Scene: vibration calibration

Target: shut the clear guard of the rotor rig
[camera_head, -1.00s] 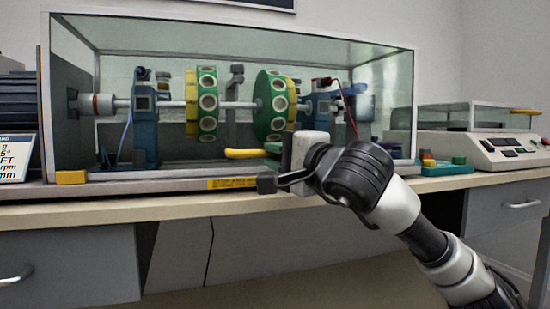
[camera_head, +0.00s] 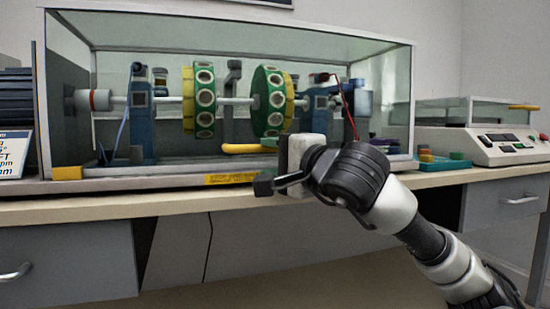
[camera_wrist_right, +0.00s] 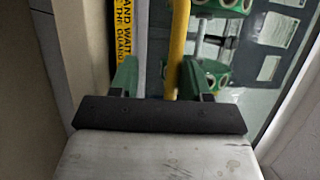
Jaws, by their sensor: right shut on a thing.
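The clear guard (camera_head: 240,50) is a long glass box with thin grey edges over the rotor rig. Its front lower edge looks down at the base, but any small gap is hard to tell. Inside, a shaft carries two green-and-yellow discs (camera_head: 272,101). A yellow handle (camera_head: 246,149) runs along the guard's low front. My right gripper (camera_head: 287,152) is at the handle's right end, which it hides. In the right wrist view the yellow handle (camera_wrist_right: 180,45) passes between the green fingers of my right gripper (camera_wrist_right: 158,75), which is shut on it. My left gripper is out of view.
A yellow-black warning label (camera_head: 231,178) is on the rig's front rail; it also shows in the wrist view (camera_wrist_right: 122,30). A white instrument (camera_head: 497,146) with a clear lid stands at right. A sign (camera_head: 15,155) stands at left. The bench's front strip (camera_head: 150,201) is clear.

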